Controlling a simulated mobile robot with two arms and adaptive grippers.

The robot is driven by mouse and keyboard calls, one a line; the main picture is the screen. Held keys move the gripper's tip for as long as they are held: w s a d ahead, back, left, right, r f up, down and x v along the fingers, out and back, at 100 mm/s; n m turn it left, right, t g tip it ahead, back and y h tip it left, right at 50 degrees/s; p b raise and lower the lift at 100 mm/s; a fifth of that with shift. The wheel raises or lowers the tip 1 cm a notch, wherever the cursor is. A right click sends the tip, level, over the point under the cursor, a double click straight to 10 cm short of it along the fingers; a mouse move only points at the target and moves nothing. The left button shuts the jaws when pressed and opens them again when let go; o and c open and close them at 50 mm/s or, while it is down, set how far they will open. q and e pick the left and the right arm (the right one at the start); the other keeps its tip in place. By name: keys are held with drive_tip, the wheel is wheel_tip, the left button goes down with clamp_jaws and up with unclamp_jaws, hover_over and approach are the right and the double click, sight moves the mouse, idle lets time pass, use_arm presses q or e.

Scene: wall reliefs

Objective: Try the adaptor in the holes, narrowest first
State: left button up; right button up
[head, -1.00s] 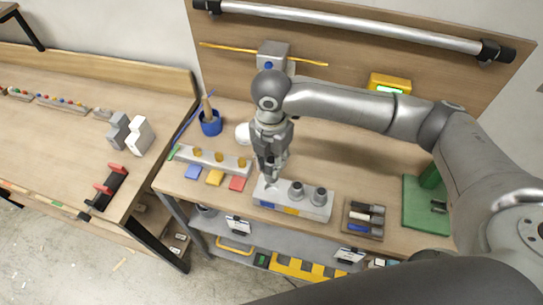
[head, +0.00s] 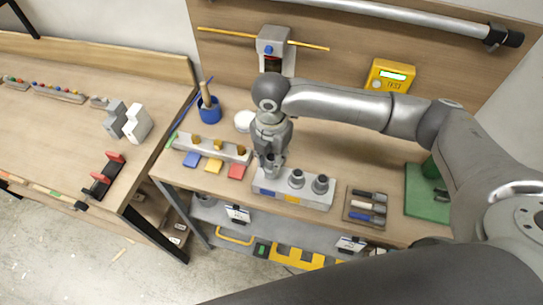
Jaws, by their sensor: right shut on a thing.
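My right gripper (head: 270,168) is shut at the left end of a long light-grey block (head: 311,200) on the bench. What it holds, taken to be the adaptor, is small and mostly hidden by the fingers; I cannot tell whether it is in a hole or just above. Two grey raised round sockets, a middle one (head: 297,178) and a right one (head: 320,184), stand on the block beside the gripper. Blue and yellow marks show on the block's front. My left gripper is not in view.
Behind left is a grey rail (head: 212,147) with yellow pegs, with blue, yellow and red tiles before it. A blue cup (head: 209,115) stands further back. Right are a tray of markers (head: 365,207) and a green plate (head: 425,195). A yellow tester (head: 390,76) is at the back.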

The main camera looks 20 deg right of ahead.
drive_tip(key=shift+p, duration=0.5)
idle(0.7)
drive_tip(key=shift+p, duration=0.45)
idle(0.5)
drive_tip(key=shift+p, duration=0.45)
drive_tip(key=shift+f+b, duration=0.8)
drive_tip(key=shift+f, duration=1.3)
drive_tip(key=o, duration=1.1)
